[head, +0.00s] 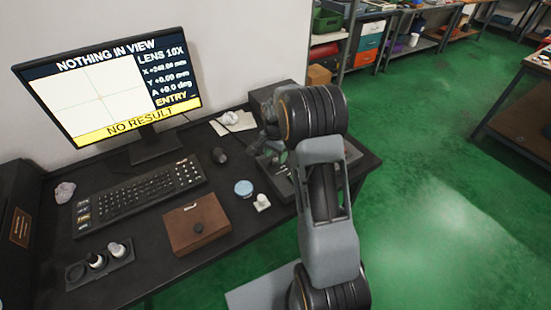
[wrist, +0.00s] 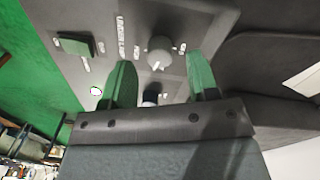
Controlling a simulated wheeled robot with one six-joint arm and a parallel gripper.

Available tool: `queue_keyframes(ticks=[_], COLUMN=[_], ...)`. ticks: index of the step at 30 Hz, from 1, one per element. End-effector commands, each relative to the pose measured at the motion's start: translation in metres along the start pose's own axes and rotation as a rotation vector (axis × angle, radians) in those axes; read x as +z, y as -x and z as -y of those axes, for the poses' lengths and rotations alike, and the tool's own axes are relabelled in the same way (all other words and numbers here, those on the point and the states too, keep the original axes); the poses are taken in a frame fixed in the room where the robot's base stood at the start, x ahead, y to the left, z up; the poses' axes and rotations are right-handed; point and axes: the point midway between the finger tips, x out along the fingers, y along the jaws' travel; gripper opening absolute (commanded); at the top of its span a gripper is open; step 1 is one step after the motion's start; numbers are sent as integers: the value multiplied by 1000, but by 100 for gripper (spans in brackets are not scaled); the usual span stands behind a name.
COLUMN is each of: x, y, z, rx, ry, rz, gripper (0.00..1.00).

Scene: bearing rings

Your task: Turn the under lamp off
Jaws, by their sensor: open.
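In the wrist view, my gripper (wrist: 158,68) has its two green fingers apart over a grey control panel (wrist: 215,22). A round grey knob (wrist: 160,50) shows between and just beyond the fingertips. A green square control (wrist: 75,43) sits left of the fingers, and a small white round spot (wrist: 95,91) lies below it. A dark control with a pale top (wrist: 150,97) is partly hidden between the fingers. In the head view my arm hides much of the dark machine (head: 265,98).
A monitor (head: 110,85) reads "NOTHING IN VIEW" and "NO RESULT". A keyboard (head: 140,190), brown box (head: 195,222), blue round tin (head: 243,188) and dark holder (head: 98,264) are on the black desk (head: 160,270).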

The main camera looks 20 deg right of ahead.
Motion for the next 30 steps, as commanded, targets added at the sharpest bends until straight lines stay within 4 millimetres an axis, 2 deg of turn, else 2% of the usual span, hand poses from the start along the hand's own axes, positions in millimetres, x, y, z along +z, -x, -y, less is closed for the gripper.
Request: queue_keyframes(ticks=[6,17,30], x=[0,0,0], y=[-17,-20,-20], z=[0,0,0], rx=[1,0,0], ry=[0,0,0], rz=[0,0,0], gripper=[54,54,14])
